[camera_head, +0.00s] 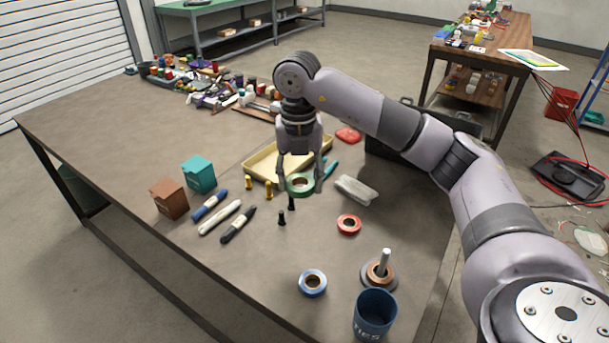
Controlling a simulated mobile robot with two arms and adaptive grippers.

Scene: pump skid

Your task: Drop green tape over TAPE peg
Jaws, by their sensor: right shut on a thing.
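The green tape roll (293,188) is in the middle of the table, at the front of the yellow tray. My right gripper (300,188) points down with its fingers on both sides of the roll and is shut on it. I cannot tell whether the roll touches the table. The peg (384,262) is a pale upright post on a round base (368,281) near the table's front right. A copper-brown ring sits around its foot. No TAPE label is readable on it. My left gripper is not in view.
A red tape roll (348,224) and a blue tape roll (312,282) lie near the peg. A dark blue cup (374,314) stands in front of it. A grey block (356,190), black and yellow small pegs, markers and two boxes (199,175) surround the gripper. The front left tabletop is clear.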

